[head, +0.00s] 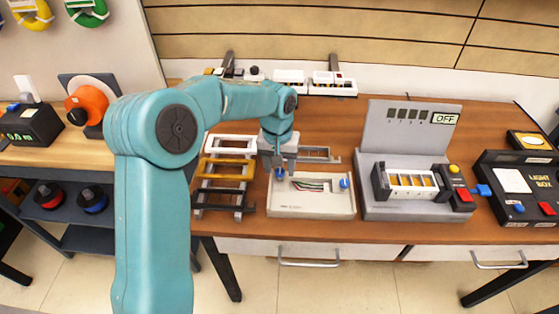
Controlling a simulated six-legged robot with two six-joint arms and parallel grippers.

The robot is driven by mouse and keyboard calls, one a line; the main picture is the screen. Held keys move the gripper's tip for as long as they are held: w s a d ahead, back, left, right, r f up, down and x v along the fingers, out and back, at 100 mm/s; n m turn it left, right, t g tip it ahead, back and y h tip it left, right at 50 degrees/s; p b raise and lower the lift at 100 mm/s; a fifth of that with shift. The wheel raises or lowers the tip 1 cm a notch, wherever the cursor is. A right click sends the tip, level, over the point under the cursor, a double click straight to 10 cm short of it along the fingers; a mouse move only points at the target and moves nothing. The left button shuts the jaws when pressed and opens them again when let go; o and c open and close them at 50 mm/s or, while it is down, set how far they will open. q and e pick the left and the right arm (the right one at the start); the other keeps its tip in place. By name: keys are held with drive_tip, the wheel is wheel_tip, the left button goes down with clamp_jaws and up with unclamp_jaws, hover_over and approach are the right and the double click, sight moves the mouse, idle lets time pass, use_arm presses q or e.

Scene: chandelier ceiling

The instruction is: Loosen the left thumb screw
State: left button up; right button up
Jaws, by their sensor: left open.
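A pale flat box (312,207) lies on the wooden table, with a few coloured wires in its recess. The left thumb screw (280,173) is a small blue knob at the box's left end. A similar blue thumb screw (345,182) sits at its right end. My left gripper (279,166) points down, right at the left thumb screw, and partly hides it. The gripper is open. I cannot tell whether its fingers touch the knob. My right gripper is not in view.
A rack of white, yellow and black frames (226,170) stands left of the box. A grey device with an OFF display (410,125) stands to the right, and a black light box (520,190) beyond it. The table's front edge is close to the box.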

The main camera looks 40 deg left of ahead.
sight(277, 171)
use_arm(q)
wheel_tip(277, 171, up, 16)
drive_tip(key=p, duration=0.1)
drive_tip(key=shift+a+r+p, duration=0.2)
drive_tip(key=shift+a+p, duration=0.1)
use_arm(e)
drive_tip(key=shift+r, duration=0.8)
use_arm(q)
drive_tip(key=shift+s, duration=0.15)
